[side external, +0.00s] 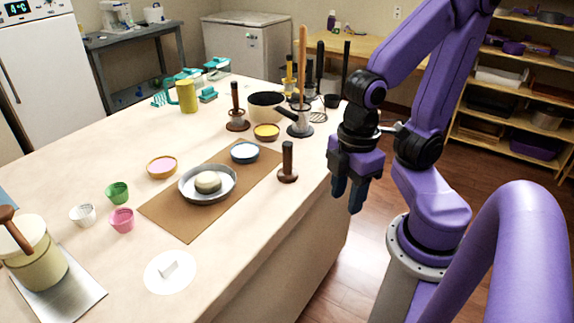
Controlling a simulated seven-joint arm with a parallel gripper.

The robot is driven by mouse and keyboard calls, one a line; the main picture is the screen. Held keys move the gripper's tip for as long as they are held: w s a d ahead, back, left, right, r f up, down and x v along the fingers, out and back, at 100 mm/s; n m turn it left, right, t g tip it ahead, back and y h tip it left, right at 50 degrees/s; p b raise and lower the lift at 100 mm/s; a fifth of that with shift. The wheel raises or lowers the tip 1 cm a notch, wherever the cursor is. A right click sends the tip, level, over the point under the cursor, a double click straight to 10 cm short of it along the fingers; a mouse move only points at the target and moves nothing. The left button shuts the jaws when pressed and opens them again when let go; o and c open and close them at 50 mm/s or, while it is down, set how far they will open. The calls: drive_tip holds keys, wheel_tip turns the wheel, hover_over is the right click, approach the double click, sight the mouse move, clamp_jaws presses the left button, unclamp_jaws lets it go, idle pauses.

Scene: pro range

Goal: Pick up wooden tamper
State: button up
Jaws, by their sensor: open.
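A dark brown wooden tamper (288,163) with a thick handle and a round flared base stands upright near the table's right edge. A similar brown, long-handled piece (237,110) stands farther back; I cannot tell which of the two is the tamper meant. My gripper (348,196) points down at the right, beside the table edge in the picture. It is open and empty, apart from the nearer tamper and to its right. Its height over the table is hard to tell.
A metal pan with dough (225,190) lies on a brown mat (172,215) left of the nearer tamper. Small cups (122,220) are at the left. The right front tabletop is clear.

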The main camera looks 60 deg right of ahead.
drive_tip(key=o, duration=0.3)
wheel_tip(320, 180, up, 6)
drive_tip(key=f+m, duration=0.1)
drive_tip(key=m, duration=3.3)
hover_over(289, 142)
wheel_tip(289, 142, down, 11)
drive_tip(key=shift+a+r, duration=0.1)
drive_tip(key=shift+a+f, duration=0.15)
drive_tip(key=shift+f, duration=1.15)
drive_tip(key=shift+a+f, duration=0.1)
drive_tip(key=shift+f, duration=1.2)
